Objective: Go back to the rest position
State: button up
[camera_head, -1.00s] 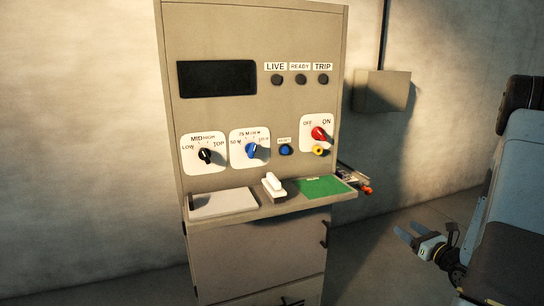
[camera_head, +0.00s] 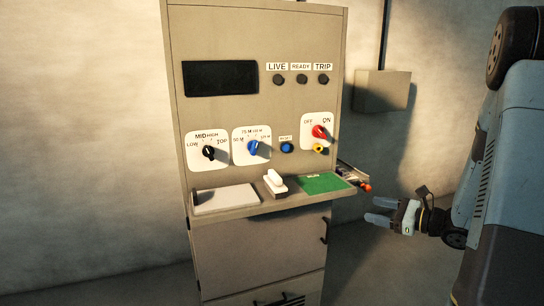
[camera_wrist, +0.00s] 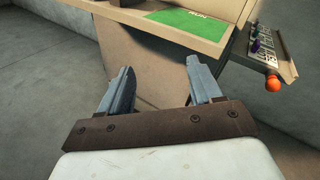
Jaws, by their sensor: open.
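My gripper (camera_head: 378,211) is at the right of the head view, in front of and to the right of the cabinet's shelf, with nothing between its fingers. In the wrist view my gripper (camera_wrist: 160,84) shows two fingers spread apart, below the shelf's edge. The grey control cabinet (camera_head: 262,120) stands upright in the middle of the head view. Its shelf carries a green mat (camera_head: 322,184), a white block-like object (camera_head: 274,182) and a pale plate (camera_head: 225,197). The green mat also shows in the wrist view (camera_wrist: 185,24).
A side tray (camera_head: 352,177) with small items and an orange-red knob (camera_wrist: 273,84) juts from the cabinet's right side, close to my gripper. A grey wall box (camera_head: 382,90) hangs behind. The floor right of the cabinet looks clear.

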jog(key=s+a+r+n+g+h, duration=0.2)
jog(key=s+a+r+n+g, duration=0.2)
jog(key=s+a+n+g, duration=0.25)
jog(key=s+a+r+n+g+h, duration=0.2)
jog(key=s+a+r+n+g, duration=0.15)
jog(key=s+a+n, duration=0.45)
jog(key=s+d+r+n+t+h, duration=0.5)
jog(key=s+d+r+n+h, duration=0.2)
jog(key=s+r+n+h, duration=0.1)
jog(key=s+r, duration=0.1)
jog(key=s, duration=0.1)
jog(key=shift+s+h, duration=0.3)
jog(key=shift+s, duration=0.1)
jog(key=shift+a, duration=0.1)
jog(key=shift+c, duration=0.4)
dwell(0.4)
